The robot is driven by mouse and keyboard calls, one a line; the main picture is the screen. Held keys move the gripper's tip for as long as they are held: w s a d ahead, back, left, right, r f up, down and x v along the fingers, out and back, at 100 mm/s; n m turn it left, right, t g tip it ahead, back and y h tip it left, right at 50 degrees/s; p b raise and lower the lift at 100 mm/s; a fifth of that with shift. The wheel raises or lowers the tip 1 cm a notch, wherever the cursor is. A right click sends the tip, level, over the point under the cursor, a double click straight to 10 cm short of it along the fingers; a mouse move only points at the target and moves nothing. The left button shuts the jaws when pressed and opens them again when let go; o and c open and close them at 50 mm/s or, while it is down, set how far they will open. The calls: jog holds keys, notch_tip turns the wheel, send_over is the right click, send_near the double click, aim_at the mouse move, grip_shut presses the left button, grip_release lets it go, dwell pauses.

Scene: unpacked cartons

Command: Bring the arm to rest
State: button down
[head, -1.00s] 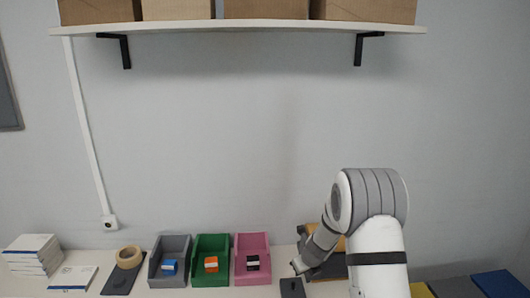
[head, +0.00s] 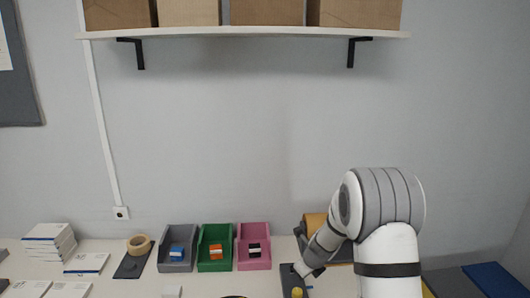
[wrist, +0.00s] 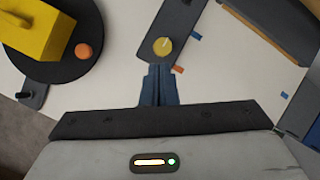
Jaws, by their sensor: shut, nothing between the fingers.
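My arm (head: 388,235) reaches down over the white table at the right of the head view, and its wrist end is low near a dark grey plate. My gripper (wrist: 160,72) shows in the wrist view with its two blue-grey fingers shut together and nothing between them. The fingertips point at the dark grey plate (wrist: 178,22), just short of its yellow round knob (wrist: 162,47) in the picture. I cannot tell the height of the fingertips above the table. In the head view the fingers are too small to make out.
Grey (head: 177,248), green (head: 215,247) and pink (head: 253,246) bins each hold a small box. A tape roll (head: 139,244) and white box stacks (head: 49,246) stand left. A yellow block (wrist: 38,35) sits on a black round disc (wrist: 85,68). Cartons fill the shelf (head: 240,33) above.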

jog(key=s+a+r+n+b, duration=0.1)
jog(key=s+r+n+b, duration=0.3)
jog(key=s+r+n, duration=0.95)
jog(key=s+d+n+g+h+b, duration=0.1)
jog(key=s+d+n+b, duration=0.2)
jog(key=s+n, duration=1.1)
jog(key=s, duration=0.7)
jog(key=shift+s+d+r+n+g+h, duration=0.2)
jog(key=shift+s+d+n+g+h, duration=0.05)
jog(key=shift+s+n+g+h, duration=0.1)
jog(key=c, duration=2.1)
grip_release()
